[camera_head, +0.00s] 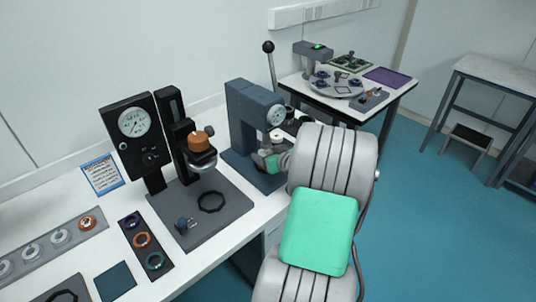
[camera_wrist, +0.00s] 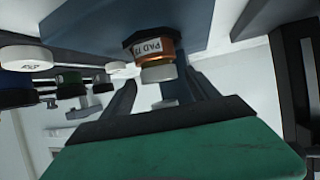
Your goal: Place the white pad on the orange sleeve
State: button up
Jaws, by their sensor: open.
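In the wrist view an orange sleeve (camera_wrist: 155,50) with a printed label sits against a dark collar on a blue-grey body. A white pad (camera_wrist: 158,73) shows at the sleeve's lower end in the picture and appears to touch it. My gripper (camera_wrist: 165,92) is open, with its dark fingers apart on either side below the pad and nothing clearly held. In the head view my gripper (camera_head: 272,161) is at the blue press (camera_head: 243,115), and my arm hides part of that area. The sleeve is hard to make out there.
A black gauge press (camera_head: 132,124) with an orange cap (camera_head: 199,141) stands left of the blue press. A dark tray of coloured rings (camera_head: 142,240) and a grey strip of rings (camera_head: 60,236) lie at the front left. Another equipment table (camera_head: 318,93) stands behind right.

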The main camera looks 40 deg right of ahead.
jog(key=b+v, duration=0.2)
jog(key=v, duration=1)
jog(key=w+a+n+g+y, duration=0.1)
jog(key=a, duration=0.5)
jog(key=w+a+f+g+y, duration=0.1)
jog(key=a+g, duration=0.1)
jog(key=a, duration=0.4)
jog(key=w+a+f+n+g+y, duration=0.1)
jog(key=w+a, duration=0.1)
jog(key=a, duration=0.4)
jog(key=shift+a+n, duration=0.15)
jog(key=shift+n, duration=0.15)
jog(key=s+a+g, duration=0.5)
jog(key=s+a, duration=0.5)
jog(key=a, duration=0.5)
jog(key=shift+s+r, duration=0.3)
jog(key=shift+r, duration=0.1)
